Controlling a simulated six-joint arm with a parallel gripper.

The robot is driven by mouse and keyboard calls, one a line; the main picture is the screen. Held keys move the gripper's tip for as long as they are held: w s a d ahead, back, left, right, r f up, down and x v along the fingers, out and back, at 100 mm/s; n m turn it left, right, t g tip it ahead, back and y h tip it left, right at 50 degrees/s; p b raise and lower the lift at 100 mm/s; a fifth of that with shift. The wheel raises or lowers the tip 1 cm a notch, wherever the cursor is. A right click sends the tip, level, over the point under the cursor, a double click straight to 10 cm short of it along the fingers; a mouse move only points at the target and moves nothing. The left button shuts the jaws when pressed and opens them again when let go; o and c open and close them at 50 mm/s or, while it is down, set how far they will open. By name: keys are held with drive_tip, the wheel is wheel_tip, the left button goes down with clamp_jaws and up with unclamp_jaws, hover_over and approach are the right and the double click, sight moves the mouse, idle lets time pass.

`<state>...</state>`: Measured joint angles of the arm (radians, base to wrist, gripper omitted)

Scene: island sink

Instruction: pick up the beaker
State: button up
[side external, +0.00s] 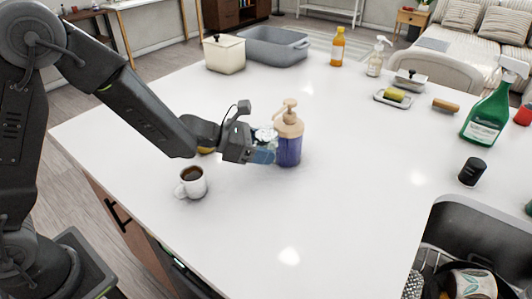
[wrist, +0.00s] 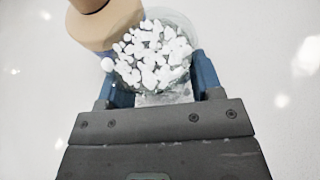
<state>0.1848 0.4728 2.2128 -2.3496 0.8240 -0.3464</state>
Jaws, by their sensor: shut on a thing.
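The beaker (side external: 266,136) looks like a clear vessel with white, lumpy contents at its top. In the wrist view the beaker (wrist: 154,52) sits between the two blue fingers, its clear rim showing behind the white contents. My gripper (side external: 263,155) is shut on it, reaching in from the left; it also shows in the wrist view (wrist: 155,82). In the side view the fingers hide much of the beaker's lower part. I cannot tell whether its base touches the counter.
A purple pump bottle (side external: 289,142) with a tan top stands right beside the beaker. A white mug (side external: 191,183) with dark liquid is at the front left. A yellowish item (side external: 205,150) is partly hidden behind my wrist. The sink (side external: 462,232) is at the lower right. The counter's middle is clear.

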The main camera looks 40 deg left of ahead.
drive_tip(key=s+a+r, duration=0.2)
drive_tip(key=a+r, duration=0.4)
drive_tip(key=a, duration=0.4)
drive_tip(key=shift+s+a+r, duration=0.15)
drive_tip(key=shift+s+r, duration=0.05)
idle(0.4)
drive_tip(key=shift+a, duration=0.1)
drive_tip(key=s+a+f, duration=0.2)
drive_tip(key=s+a, duration=0.1)
drive_tip(key=a, duration=0.3)
drive_tip(key=shift+s+a, duration=0.15)
drive_tip(key=shift+a, duration=0.1)
drive_tip(key=shift+f, duration=0.15)
idle(0.4)
drive_tip(key=shift+s+d+f+n+g+h, duration=0.1)
drive_tip(key=shift+f+n+g+h, duration=0.25)
drive_tip(key=shift+n, duration=0.25)
drive_tip(key=shift+s+d+r+n+g+h, duration=0.15)
drive_tip(key=shift+n+g+h, duration=0.35)
drive_tip(key=shift+n, duration=0.4)
drive_tip(key=shift+s+r+n+g+h, duration=0.1)
drive_tip(key=shift+n+g+h, duration=0.15)
drive_tip(key=shift+n+g, duration=0.55)
idle(2.0)
